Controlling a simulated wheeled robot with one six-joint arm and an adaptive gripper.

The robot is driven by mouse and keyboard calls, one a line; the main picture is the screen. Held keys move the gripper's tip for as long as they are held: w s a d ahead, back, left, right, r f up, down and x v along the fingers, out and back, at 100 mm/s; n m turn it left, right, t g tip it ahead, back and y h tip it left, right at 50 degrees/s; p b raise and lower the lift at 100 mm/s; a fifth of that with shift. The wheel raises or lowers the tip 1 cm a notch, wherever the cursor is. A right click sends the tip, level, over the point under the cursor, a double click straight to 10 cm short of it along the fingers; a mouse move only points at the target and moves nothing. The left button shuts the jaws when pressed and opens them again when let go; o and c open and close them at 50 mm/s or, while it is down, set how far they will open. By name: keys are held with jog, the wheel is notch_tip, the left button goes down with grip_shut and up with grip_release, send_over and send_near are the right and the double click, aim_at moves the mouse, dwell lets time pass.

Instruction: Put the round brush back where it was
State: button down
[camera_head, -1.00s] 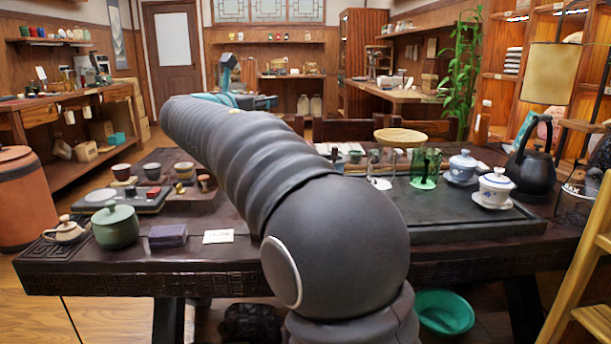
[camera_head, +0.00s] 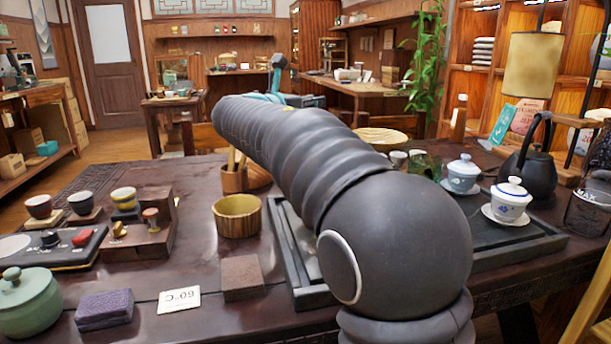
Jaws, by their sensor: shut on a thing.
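I cannot make out the round brush in this view. My grey ribbed arm crosses the middle of the picture from the lower right toward the upper left. Teal and grey parts show beyond its far end. My gripper's fingers do not show, so what they hold is hidden. A wooden holder (camera_head: 234,180) with thin tools standing in it is on the dark table (camera_head: 200,255), left of my arm. A rounded brown thing (camera_head: 259,177) is close beside it, partly hidden by my arm. A woven-looking yellow-brown bowl (camera_head: 238,216) stands in front of them.
Small cups and a wooden stand (camera_head: 142,243) are at left, with a green lidded jar (camera_head: 27,301). A purple block (camera_head: 104,310), a card (camera_head: 179,299) and a brown block (camera_head: 241,277) lie in front. A dark tray (camera_head: 485,255), lidded cups (camera_head: 509,199) and a black kettle (camera_head: 534,170) are at right.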

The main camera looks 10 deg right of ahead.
jog(key=a+f+b, duration=0.2)
jog(key=a+f, duration=0.1)
jog(key=f, duration=1)
jog(key=shift+a, duration=0.35)
jog(key=shift+f, duration=0.15)
jog(key=shift+f, duration=0.1)
jog(key=c, duration=1)
grip_release()
